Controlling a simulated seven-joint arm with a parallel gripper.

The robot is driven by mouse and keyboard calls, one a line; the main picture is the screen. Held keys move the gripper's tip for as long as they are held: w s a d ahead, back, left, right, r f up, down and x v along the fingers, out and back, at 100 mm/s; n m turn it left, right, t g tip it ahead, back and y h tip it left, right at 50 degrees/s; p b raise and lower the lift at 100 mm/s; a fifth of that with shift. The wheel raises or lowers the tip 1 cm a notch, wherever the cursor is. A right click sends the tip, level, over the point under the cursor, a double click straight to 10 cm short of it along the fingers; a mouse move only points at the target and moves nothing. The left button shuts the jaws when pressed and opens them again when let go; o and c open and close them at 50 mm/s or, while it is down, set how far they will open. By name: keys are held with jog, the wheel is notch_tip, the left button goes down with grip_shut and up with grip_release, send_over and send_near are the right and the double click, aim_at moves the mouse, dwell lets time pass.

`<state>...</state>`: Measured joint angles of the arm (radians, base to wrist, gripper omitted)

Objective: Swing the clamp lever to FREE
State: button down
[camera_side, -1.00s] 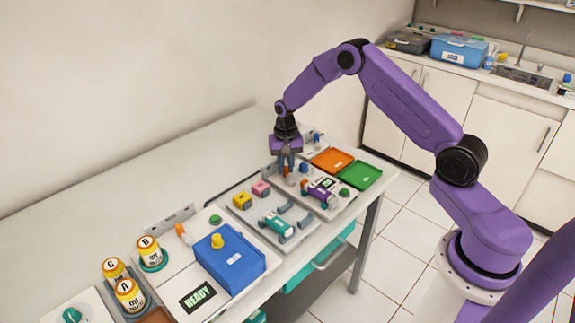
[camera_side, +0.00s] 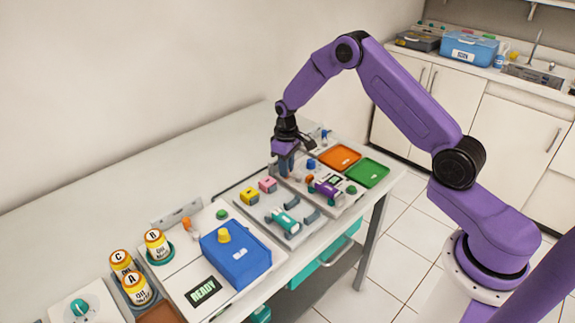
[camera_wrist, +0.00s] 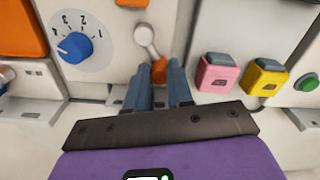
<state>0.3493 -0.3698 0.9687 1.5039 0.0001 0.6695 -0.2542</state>
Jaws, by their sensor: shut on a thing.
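The clamp lever (camera_wrist: 146,40) shows in the wrist view as a pale arm with a round pivot and an orange end (camera_wrist: 159,70). It slants from the pivot down towards my fingers. My gripper (camera_wrist: 160,75) has its blue-grey fingers shut on the lever's orange end, with a bit of orange showing between the tips. In the side view my gripper (camera_side: 286,170) points down at the far panel, and its fingers hide the lever. I cannot read any FREE mark.
A blue dial (camera_wrist: 74,47) sits left of the lever. A pink block (camera_wrist: 216,73) and a yellow block (camera_wrist: 264,77) stand to the right. An orange tray (camera_side: 339,157) and a green tray (camera_side: 369,172) lie beyond. A blue box (camera_side: 236,252) stands nearer.

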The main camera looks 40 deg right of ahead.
jog(key=shift+s+a+n, duration=0.1)
jog(key=shift+a+n, duration=0.1)
jog(key=shift+n, duration=0.5)
jog(key=c, duration=1)
grip_release()
notch_tip(320, 180, up, 18)
jog(key=shift+f, duration=0.25)
jog(key=shift+s+a, duration=0.1)
jog(key=shift+a, duration=0.05)
